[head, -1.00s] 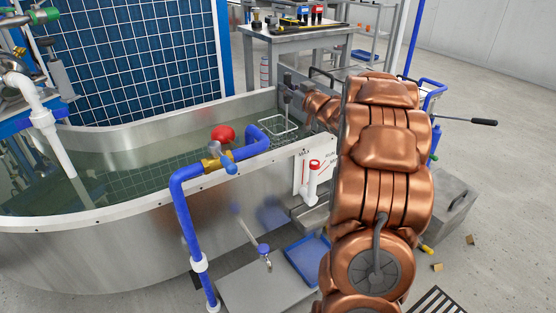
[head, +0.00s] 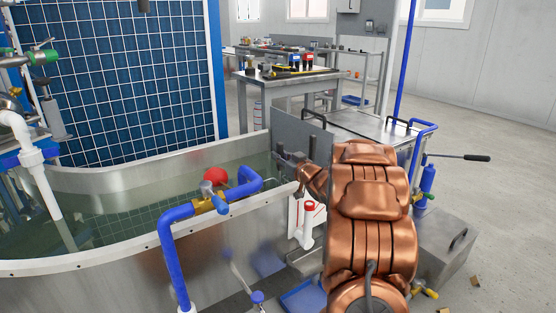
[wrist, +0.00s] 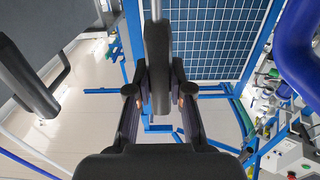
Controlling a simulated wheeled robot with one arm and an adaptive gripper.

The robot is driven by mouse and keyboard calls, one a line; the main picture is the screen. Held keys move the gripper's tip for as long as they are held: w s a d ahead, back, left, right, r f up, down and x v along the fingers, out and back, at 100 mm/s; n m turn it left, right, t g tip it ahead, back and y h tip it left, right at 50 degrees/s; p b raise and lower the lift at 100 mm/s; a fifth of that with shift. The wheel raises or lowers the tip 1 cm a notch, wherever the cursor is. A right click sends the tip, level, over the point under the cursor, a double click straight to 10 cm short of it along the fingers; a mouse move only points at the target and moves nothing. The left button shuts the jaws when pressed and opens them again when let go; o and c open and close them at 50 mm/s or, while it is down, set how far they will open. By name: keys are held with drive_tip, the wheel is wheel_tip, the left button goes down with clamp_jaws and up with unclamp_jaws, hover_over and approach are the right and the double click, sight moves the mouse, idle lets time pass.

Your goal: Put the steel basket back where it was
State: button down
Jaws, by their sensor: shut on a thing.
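My gripper (head: 291,161) is at the right end of the water tank (head: 215,232), close to the rim.
A blue pipe with a valve (head: 212,203) crosses the tank rim left of my gripper. A red dome (head: 215,175) is behind it. A white pipe with a red cap (head: 308,220) stands outside the wall. A tool table (head: 290,76) is behind.

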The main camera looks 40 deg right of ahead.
drive_tip(key=c, duration=1.1)
unclamp_jaws()
drive_tip(key=shift+f, duration=0.15)
drive_tip(key=shift+o, duration=0.2)
drive_tip(key=shift+r, duration=0.2)
drive_tip(key=shift+s, duration=0.35)
drive_tip(key=s+p, duration=0.2)
drive_tip(key=s, duration=0.9)
drive_tip(key=shift+s+a+p, duration=0.2)
drive_tip(key=shift+a+p, duration=0.15)
drive_tip(key=shift+a, duration=0.05)
drive_tip(key=shift+w+f, duration=0.1)
